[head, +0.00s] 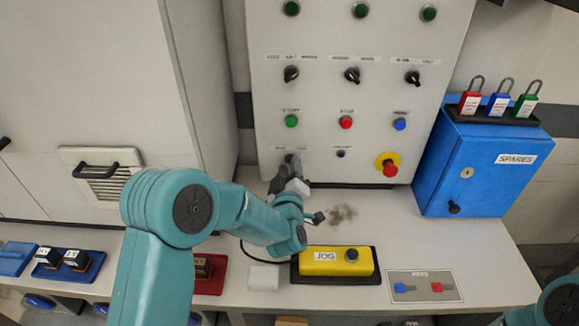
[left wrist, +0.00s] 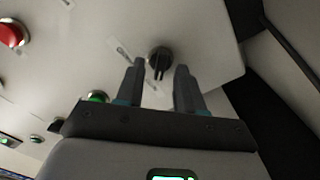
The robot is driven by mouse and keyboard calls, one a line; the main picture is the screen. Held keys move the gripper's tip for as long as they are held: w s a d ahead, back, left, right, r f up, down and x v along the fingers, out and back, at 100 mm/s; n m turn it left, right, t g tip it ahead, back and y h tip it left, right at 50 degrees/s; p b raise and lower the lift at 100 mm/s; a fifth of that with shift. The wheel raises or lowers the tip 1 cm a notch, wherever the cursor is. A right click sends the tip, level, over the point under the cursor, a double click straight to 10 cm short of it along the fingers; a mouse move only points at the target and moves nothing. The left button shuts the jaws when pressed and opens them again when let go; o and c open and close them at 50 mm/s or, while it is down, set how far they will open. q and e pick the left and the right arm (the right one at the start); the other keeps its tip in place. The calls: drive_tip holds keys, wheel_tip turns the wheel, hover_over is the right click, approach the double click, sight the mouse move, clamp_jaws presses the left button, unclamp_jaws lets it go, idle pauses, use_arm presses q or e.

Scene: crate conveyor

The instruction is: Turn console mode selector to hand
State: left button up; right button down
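A grey console panel (head: 330,105) stands upright at the back with selectors and buttons. A black selector knob (left wrist: 159,58) shows in the left wrist view, just beyond and between my fingertips. In the head view my left gripper (head: 291,162) is at the panel's lower left, under the green button, and hides most of that knob. In the left wrist view my left gripper (left wrist: 159,67) is open, its fingers apart on either side of the knob; I see no clear contact. The small labels are too blurred to read. My right gripper is out of the picture.
Three black selectors, including one (head: 352,75), sit higher on the panel. A red emergency button (head: 389,168) is right of my gripper. A yellow JOG box (head: 335,261) and a key tray (head: 424,286) lie on the bench. A blue SPARES cabinet (head: 470,165) stands right.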

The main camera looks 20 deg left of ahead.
use_arm(q)
drive_tip(key=shift+w+a, duration=0.1)
drive_tip(key=shift+w, duration=0.15)
drive_tip(key=shift+c, duration=0.3)
clamp_jaws()
